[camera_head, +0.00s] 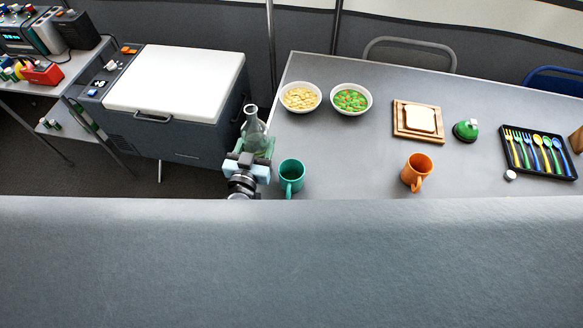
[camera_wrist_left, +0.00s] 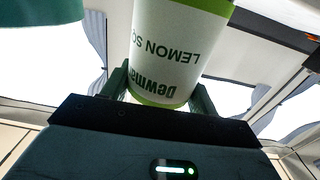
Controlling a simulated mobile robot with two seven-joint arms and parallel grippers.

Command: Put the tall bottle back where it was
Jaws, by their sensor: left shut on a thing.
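I cannot tell whether the bottle's base touches the table. My right gripper is in neither view.
A teal mug (camera_head: 291,177) stands just right of my left gripper. Two bowls (camera_head: 300,97) (camera_head: 351,99) sit behind it. An orange mug (camera_head: 416,172), a bread board (camera_head: 418,135) and a cutlery tray (camera_head: 540,172) are further right. A white-lidded cooler (camera_head: 175,80) stands left of the table.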

